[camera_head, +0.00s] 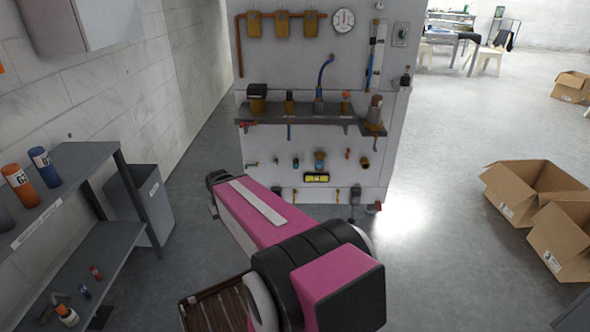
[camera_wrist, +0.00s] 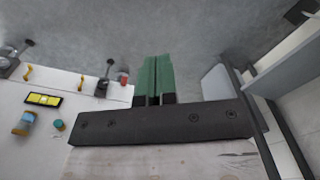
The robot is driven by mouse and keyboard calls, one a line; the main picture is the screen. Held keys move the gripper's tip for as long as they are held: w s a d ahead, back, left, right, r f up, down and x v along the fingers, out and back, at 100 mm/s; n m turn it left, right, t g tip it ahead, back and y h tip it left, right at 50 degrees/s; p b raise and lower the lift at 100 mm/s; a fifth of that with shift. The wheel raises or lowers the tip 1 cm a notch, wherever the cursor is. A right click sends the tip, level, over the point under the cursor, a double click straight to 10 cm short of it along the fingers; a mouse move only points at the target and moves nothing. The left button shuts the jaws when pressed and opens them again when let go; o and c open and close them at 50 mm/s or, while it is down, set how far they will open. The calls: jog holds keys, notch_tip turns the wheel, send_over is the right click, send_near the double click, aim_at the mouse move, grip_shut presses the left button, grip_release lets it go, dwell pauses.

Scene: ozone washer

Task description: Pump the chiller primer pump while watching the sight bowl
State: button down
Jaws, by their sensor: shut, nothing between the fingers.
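The white service panel (camera_head: 300,62) stands ahead of my arm with several fittings on it. I cannot tell which fitting is the chiller primer pump.
A grey shelf (camera_head: 320,119) across the panel bears several fittings. A gauge (camera_head: 343,20) is at the top. A grey rack (camera_head: 85,165) and bin (camera_head: 140,205) stand left. Open cardboard boxes (camera_head: 525,190) lie right. The floor between panel and boxes is clear.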

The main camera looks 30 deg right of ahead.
aim_at(296, 166)
jog(key=w+d+f+m+t+y, duration=0.4)
jog(key=w+d+m, duration=0.2)
jog(key=w+d, duration=0.2)
jog(key=w+d+f+m+t+y, duration=0.3)
jog(key=w+d+f+m+y, duration=0.15)
jog(key=w+d, duration=0.35)
jog(key=w+d+f+m+t+h, duration=0.1)
jog(key=d+m+t, duration=0.3)
jog(key=d, duration=0.8)
jog(key=w+d+f+m+t+h, duration=0.1)
jog(key=w+d+m+t+h, duration=0.1)
jog(key=d+m+t, duration=0.3)
jog(key=d+m+h, duration=0.1)
jog(key=d+m, duration=0.3)
jog(key=d, duration=0.4)
jog(key=shift+w+d+f+t, duration=0.15)
jog(key=shift+w+d+t, duration=0.05)
jog(key=shift+d+t, duration=0.1)
jog(key=shift+w, duration=0.15)
jog(key=w+d, duration=0.4)
jog(key=w, duration=0.3)
jog(key=shift+w+d, duration=0.15)
jog(key=shift+d, duration=0.1)
jog(key=shift+w+d, duration=0.1)
